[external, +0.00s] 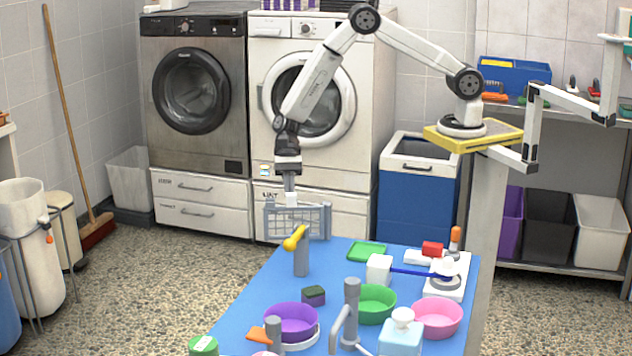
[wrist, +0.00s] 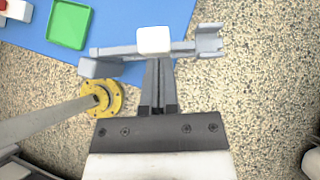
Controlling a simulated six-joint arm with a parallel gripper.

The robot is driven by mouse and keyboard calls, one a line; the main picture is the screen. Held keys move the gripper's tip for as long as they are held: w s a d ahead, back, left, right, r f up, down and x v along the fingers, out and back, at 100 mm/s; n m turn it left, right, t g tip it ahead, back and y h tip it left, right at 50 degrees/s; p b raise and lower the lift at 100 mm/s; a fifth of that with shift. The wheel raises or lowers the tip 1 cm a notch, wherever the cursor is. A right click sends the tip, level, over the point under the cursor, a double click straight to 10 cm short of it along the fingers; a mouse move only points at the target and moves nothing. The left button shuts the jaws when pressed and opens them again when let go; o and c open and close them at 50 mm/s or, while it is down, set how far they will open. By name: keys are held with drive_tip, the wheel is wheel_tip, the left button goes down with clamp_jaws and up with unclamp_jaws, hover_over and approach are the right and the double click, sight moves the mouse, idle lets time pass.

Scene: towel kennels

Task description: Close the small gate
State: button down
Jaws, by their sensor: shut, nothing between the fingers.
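The small gate (external: 297,222) is a grey lattice panel, standing upright at the far left corner of the blue table. A white block (external: 291,199) shows at its top, just below my gripper (external: 290,188). In the wrist view the gate is a narrow grey bar (wrist: 120,50) seen from above, with the white block (wrist: 154,40) near its middle. My gripper (wrist: 158,88) is shut and empty, its fingertips close to the white block. I cannot tell whether they touch it. A grey bracket (wrist: 209,41) shows at the gate's right end. Its exact swing angle is unclear.
A yellow flange on a grey rod (wrist: 103,97) shows left of my fingers. Floor is open beyond.

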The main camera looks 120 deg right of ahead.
sight(288, 196)
drive_tip(key=a+n+g, duration=0.1)
drive_tip(key=w+a+n+g, duration=0.1)
drive_tip(key=n, duration=0.1)
drive_tip(key=shift+w+y, duration=0.25)
drive_tip(key=shift+y, duration=0.05)
drive_tip(key=a+n+g, duration=0.1)
drive_tip(key=w+a+n+g, duration=0.1)
drive_tip(key=n+g, duration=0.1)
drive_tip(key=shift+a+n, duration=0.3)
drive_tip(key=a+n+g+h, duration=0.1)
drive_tip(key=a+n+g, duration=0.1)
drive_tip(key=n, duration=0.1)
drive_tip(key=shift+w+a+n+g, duration=0.1)
drive_tip(key=shift+a+n+g, duration=0.2)
drive_tip(key=shift+a, duration=0.1)
drive_tip(key=shift+s+a+n+g+h, duration=0.2)
drive_tip(key=shift+a+n+g+h, duration=0.35)
drive_tip(key=shift+n, duration=0.35)
drive_tip(key=shift+s+a+n+g+h, duration=0.15)
drive_tip(key=shift+a+n+g+h, duration=0.2)
drive_tip(key=shift+a+n+g, duration=0.35)
drive_tip(key=shift+w+r, duration=0.1)
drive_tip(key=shift+r, duration=0.05)
drive_tip(key=v, duration=0.7)
drive_tip(key=shift+d+r, duration=0.15)
drive_tip(key=shift+r, duration=0.05)
drive_tip(key=shift+r+t, duration=0.15)
drive_tip(key=shift+t, duration=0.1)
